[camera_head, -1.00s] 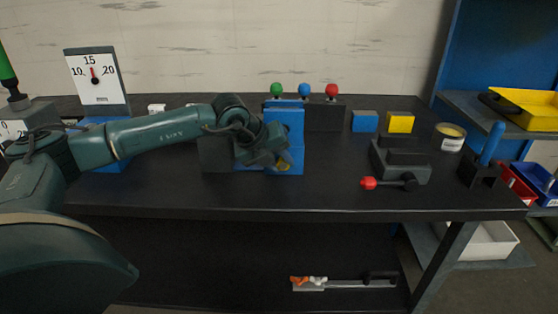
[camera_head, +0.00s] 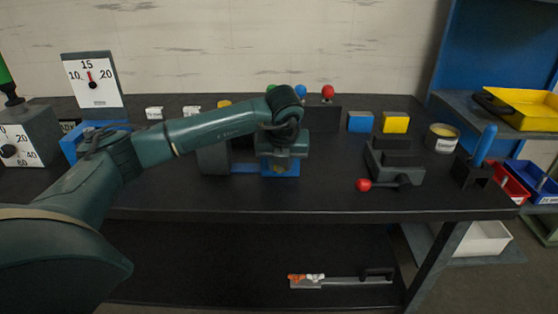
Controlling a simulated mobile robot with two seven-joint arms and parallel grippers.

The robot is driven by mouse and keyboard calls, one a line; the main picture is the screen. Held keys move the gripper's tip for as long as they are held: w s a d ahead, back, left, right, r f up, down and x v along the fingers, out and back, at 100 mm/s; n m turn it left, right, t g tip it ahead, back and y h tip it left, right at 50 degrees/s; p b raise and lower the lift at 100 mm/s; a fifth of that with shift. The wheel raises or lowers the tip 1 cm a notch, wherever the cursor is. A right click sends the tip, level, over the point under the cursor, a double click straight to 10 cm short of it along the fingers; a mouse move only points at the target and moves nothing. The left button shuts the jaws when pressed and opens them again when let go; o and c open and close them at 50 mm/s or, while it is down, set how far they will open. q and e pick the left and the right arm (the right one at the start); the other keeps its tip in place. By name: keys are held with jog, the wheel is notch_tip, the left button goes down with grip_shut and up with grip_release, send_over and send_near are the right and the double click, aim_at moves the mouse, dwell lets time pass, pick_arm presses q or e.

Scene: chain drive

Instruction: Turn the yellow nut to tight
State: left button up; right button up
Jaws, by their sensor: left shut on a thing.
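The yellow nut (camera_head: 279,169) shows as a small yellow patch on the front of a blue block (camera_head: 293,170) at the middle of the bench. My left gripper (camera_head: 280,161) comes down over the block from above, with its fingers at the nut. It is shut on the nut. The wrist and fingers hide most of the nut and the upper part of the block, so how tight the nut sits cannot be seen. My right gripper is not in view.
Red, blue and green knobs stand behind on a dark block (camera_head: 324,113). To the right are a blue cube (camera_head: 361,122), a yellow cube (camera_head: 394,123) and a dark vise-like fixture with a red-knobbed handle (camera_head: 363,185). A dial (camera_head: 91,80) stands at back left. The front bench strip is clear.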

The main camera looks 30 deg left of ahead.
pick_arm(q)
jog(key=shift+d, duration=0.1)
dwell(0.3)
jog(key=o, duration=1)
jog(key=v, duration=1.3)
jog(key=shift+d, duration=0.25)
jog(key=shift+w, duration=0.15)
